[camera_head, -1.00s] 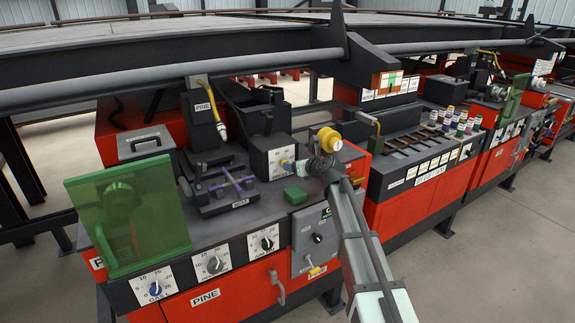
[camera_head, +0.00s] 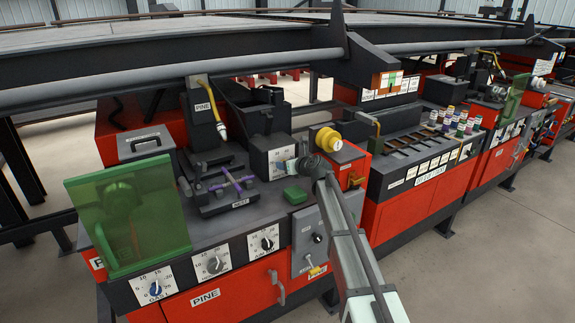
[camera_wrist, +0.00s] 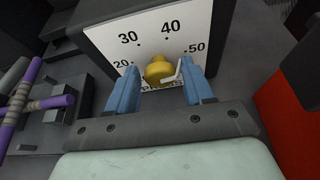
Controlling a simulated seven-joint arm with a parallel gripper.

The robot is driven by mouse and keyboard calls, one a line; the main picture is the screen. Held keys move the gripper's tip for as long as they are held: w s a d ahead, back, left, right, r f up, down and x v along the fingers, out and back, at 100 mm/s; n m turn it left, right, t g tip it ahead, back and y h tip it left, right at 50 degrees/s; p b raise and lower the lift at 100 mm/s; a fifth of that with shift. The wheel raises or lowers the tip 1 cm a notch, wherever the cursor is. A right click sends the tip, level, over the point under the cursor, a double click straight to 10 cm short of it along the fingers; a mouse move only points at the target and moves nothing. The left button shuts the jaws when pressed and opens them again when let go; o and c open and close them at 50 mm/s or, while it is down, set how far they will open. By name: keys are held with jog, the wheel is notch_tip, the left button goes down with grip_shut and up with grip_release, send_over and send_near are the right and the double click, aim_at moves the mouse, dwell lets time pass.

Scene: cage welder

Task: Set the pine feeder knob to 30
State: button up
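The yellow feeder knob (camera_wrist: 158,69) sits low on a white dial plate (camera_wrist: 150,38) marked 20, 30, 40 and 50, with a label below it partly hidden. A thin white bent piece beside the knob points up and right, roughly towards 50. My gripper (camera_wrist: 160,74) is open, with one blue finger left of the knob and one right of it. A gap shows on the left; contact on the right is unclear. In the head view my gripper (camera_head: 297,166) is at the dial plate (camera_head: 279,157) of the PINE station and hides the knob.
A yellow round part (camera_head: 328,139) stands just right of my gripper. A green block (camera_head: 295,195) lies on the bench below. A purple cross-shaped part (camera_head: 232,184) lies in a fixture to the left. Three front dials and a green shield (camera_head: 130,215) are further left.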

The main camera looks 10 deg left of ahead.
jog(key=c, duration=0.8)
jog(key=n+t, duration=0.1)
jog(key=n+h, duration=0.1)
jog(key=n, duration=0.1)
jog(key=n+t+h, duration=0.1)
jog(key=shift+s+a+t, duration=0.25)
jog(key=shift+t, duration=0.05)
jog(key=n+t, duration=0.1)
jog(key=n, duration=0.1)
jog(key=n+t+h, duration=0.1)
jog(key=n, duration=0.1)
jog(key=shift+s+a+f, duration=0.1)
jog(key=shift+f, duration=0.1)
jog(key=shift+n, duration=0.3)
jog(key=o, duration=1.1)
jog(key=shift+c, duration=0.2)
